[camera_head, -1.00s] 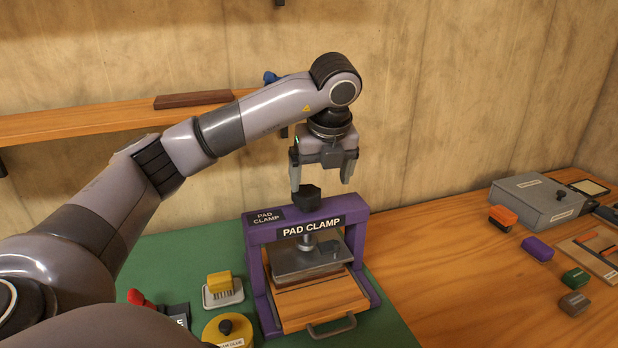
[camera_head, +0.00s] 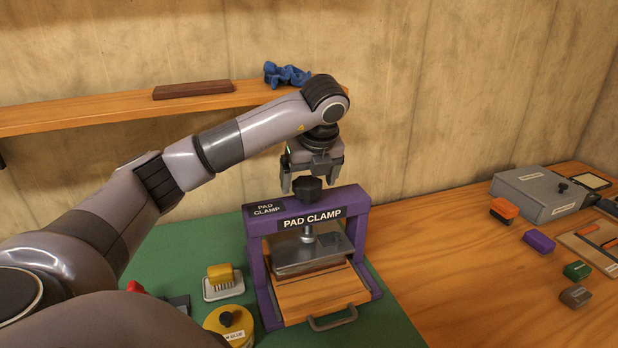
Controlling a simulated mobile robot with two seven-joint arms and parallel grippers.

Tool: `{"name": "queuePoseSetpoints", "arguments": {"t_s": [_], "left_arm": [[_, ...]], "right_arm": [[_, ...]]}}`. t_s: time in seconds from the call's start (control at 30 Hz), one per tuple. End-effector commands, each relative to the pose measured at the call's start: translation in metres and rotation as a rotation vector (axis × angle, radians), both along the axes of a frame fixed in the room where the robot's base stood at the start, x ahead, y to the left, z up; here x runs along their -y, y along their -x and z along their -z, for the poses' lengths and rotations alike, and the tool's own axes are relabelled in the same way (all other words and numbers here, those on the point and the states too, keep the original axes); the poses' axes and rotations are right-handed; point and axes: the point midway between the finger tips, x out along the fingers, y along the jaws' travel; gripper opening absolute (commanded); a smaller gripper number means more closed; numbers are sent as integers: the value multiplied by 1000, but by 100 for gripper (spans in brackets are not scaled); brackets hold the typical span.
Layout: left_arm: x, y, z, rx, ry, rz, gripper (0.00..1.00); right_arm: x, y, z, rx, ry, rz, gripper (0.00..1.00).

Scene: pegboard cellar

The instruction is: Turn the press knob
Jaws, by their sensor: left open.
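The press is a purple frame labelled "PAD CLAMP" (camera_head: 262,262) on the green mat. Its black faceted knob (camera_head: 308,188) sits on top of the frame. Under the top bar hang a metal screw and a grey plate (camera_head: 305,256), above a wooden drawer (camera_head: 320,296) with a metal handle. My left gripper (camera_head: 311,186) points down, open, with one finger to each side of the knob. Whether the fingers touch the knob cannot be told. My right gripper is not in view.
A yellow brush (camera_head: 220,278) on a tray and a yellow round tin (camera_head: 229,325) stand left of the press. A grey box (camera_head: 540,197) and small coloured blocks (camera_head: 539,241) lie at the right. The wooden shelf (camera_head: 90,114) runs behind my arm. Bare table lies right of the press.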

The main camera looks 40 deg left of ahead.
Motion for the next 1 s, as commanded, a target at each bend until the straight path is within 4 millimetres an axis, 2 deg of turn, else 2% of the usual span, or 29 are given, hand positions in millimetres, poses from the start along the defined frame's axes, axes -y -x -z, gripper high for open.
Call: {"name": "queuePoseSetpoints", "arguments": {"t_s": [0.23,0.4,0.77,1.0], "left_arm": [[0,0,1,0,0,0,91],[0,0,1,0,0,0,35],[0,0,2,1,0,40,35],[-1,1,3,1,0,178,35]], "right_arm": [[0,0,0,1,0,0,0],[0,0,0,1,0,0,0],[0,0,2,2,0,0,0],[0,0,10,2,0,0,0]]}}
